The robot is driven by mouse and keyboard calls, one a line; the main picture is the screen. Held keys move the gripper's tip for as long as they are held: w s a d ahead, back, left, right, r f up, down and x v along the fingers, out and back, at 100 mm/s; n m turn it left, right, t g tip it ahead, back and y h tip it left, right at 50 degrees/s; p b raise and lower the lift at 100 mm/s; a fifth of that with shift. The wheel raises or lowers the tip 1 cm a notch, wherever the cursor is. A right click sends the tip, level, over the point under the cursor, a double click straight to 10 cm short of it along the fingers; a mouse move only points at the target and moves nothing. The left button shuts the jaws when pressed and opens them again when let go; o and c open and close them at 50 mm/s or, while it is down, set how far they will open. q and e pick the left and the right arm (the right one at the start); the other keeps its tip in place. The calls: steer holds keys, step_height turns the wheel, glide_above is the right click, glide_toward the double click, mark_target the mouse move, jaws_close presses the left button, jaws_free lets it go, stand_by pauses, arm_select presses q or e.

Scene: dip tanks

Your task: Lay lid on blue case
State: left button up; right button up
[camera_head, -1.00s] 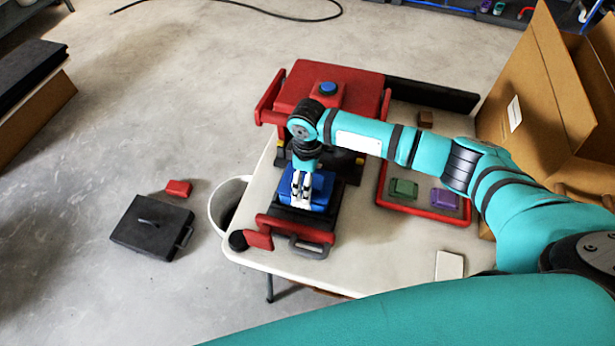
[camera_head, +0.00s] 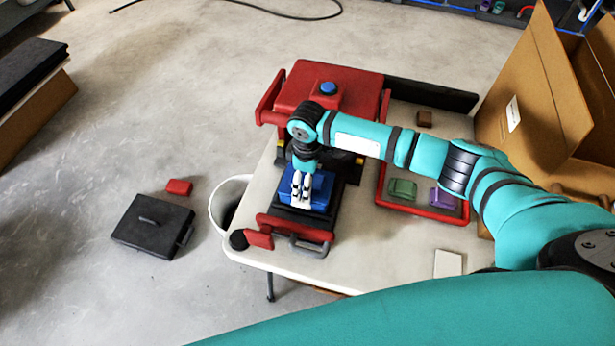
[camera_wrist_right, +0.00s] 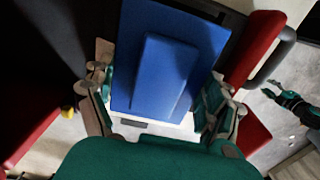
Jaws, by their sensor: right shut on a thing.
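A blue piece (camera_head: 322,187), which I take to be the lid, is flat with a raised oblong block on top. It shows close up in the right wrist view (camera_wrist_right: 205,42). My right gripper (camera_head: 301,192) points down over it and is shut on it, with its fingers at either side in the right wrist view (camera_wrist_right: 155,100). The blue case cannot be told apart from the lid; it may be hidden beneath. In the right wrist view my left gripper (camera_wrist_right: 268,88) appears small at the right edge, over the floor, its fingers apart and empty.
A red press (camera_head: 350,88) with a blue button stands behind on the white table (camera_head: 380,262). A red tray (camera_head: 428,212) with green and purple blocks is to the right. A cardboard box (camera_head: 540,110) stands further right. A black case (camera_head: 152,226) lies on the floor.

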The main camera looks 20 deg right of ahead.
steer(key=shift+f+p, duration=0.15)
steer(key=shift+p, duration=0.25)
stand_by(0.7)
steer(key=o, duration=0.9)
steer(key=shift+r+p, duration=0.4)
steer(key=shift+p, duration=0.3)
